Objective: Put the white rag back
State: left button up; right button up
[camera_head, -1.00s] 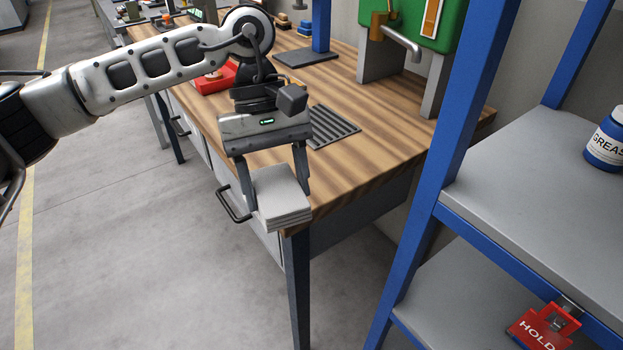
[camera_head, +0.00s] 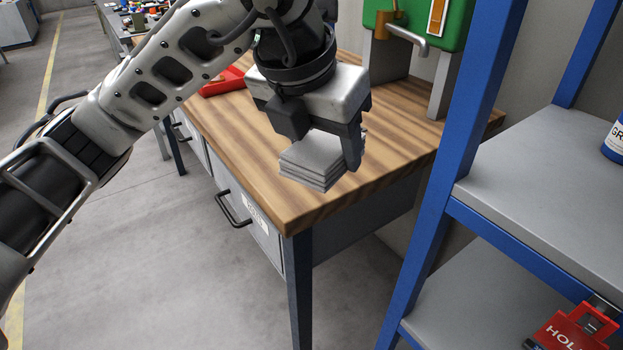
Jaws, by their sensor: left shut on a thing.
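The white rag (camera_head: 312,161) is a folded, layered square, greyish in this light. My left gripper (camera_head: 330,143) is shut on it, with one finger showing at the rag's right side. The rag is over the near end of the wooden workbench (camera_head: 245,140). I cannot tell whether it touches the bench top or hangs just above it. The gripper body hides the rag's far part. My right gripper is not in view.
A blue-framed shelf rack (camera_head: 424,190) with grey shelves stands at the right. It holds a grease tub (camera_head: 615,140) and a red hold tag (camera_head: 570,332). A red tray (camera_head: 222,82) and a green machine (camera_head: 410,20) are on the bench. Bare bench top lies around the rag.

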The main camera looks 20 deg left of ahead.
pick_arm(q)
jog(key=w+a+f, duration=0.1)
jog(key=w+f, duration=0.2)
jog(key=w, duration=0.1)
jog(key=w+a+f, duration=0.2)
jog(key=w, duration=0.2)
jog(key=w+a+f+p, duration=0.1)
jog(key=w+a+f, duration=0.1)
jog(key=w+f, duration=0.1)
jog(key=shift+w+a+f, duration=0.1)
jog(key=shift+w+f, duration=0.25)
jog(key=shift+w, duration=0.1)
jog(key=shift+w+a+f, duration=0.1)
jog(key=shift+w+f, duration=0.15)
jog(key=shift+f, duration=0.15)
notch_tip(320, 180, down, 3)
jog(key=shift+w+a+f+p, duration=0.1)
jog(key=shift+w+f+p, duration=0.1)
jog(key=shift+p, duration=0.25)
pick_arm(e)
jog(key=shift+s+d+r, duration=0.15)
pick_arm(q)
jog(key=o, duration=0.9)
jog(key=shift+f, duration=0.1)
